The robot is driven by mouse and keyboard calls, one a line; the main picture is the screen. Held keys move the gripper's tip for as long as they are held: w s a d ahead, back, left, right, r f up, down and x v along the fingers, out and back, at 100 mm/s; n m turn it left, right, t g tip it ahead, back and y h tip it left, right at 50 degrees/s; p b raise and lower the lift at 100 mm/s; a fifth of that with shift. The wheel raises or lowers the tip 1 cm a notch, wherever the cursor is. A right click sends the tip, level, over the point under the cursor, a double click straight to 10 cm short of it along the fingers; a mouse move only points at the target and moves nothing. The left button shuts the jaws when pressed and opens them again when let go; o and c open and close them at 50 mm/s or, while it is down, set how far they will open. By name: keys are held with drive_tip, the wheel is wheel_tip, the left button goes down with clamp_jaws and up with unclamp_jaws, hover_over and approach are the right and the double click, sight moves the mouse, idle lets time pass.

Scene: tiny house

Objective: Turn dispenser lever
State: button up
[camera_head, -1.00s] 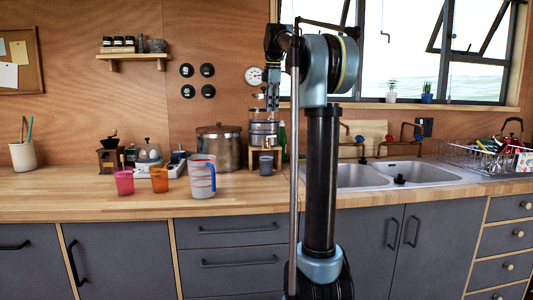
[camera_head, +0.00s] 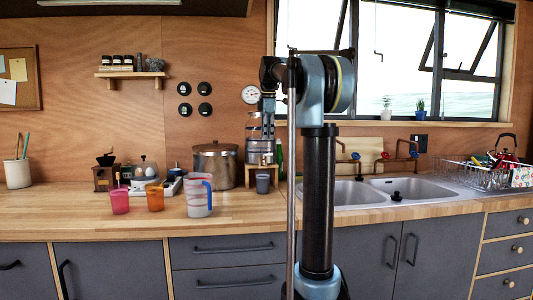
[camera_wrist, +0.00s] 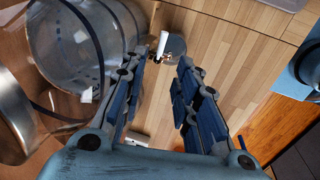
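The dispenser (camera_head: 254,133) is a clear glass jar on a small wooden stand on the counter, right of the steel pot. It fills the upper left of the wrist view (camera_wrist: 65,50). A white lever (camera_wrist: 162,44) shows low on the dispenser's front, just beyond my fingertips. My gripper (camera_wrist: 160,66) is open, with blue-black fingers apart and nothing between them. It points down beside the jar, with its left finger close to the glass; contact cannot be told. In the head view my gripper (camera_head: 268,125) hangs in front of the dispenser and hides part of it.
A grey cup (camera_head: 263,183) stands at the stand's front. The steel pot (camera_head: 215,166) is close on the left. A measuring jug (camera_head: 198,198), an orange cup (camera_head: 155,198) and a pink cup (camera_head: 119,201) stand farther left. The sink (camera_head: 345,193) is right.

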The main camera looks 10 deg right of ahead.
drive_tip(key=f, duration=0.2)
drive_tip(key=w+f, duration=0.1)
drive_tip(key=f, duration=0.5)
drive_tip(key=shift+w, duration=0.25)
clamp_jaws()
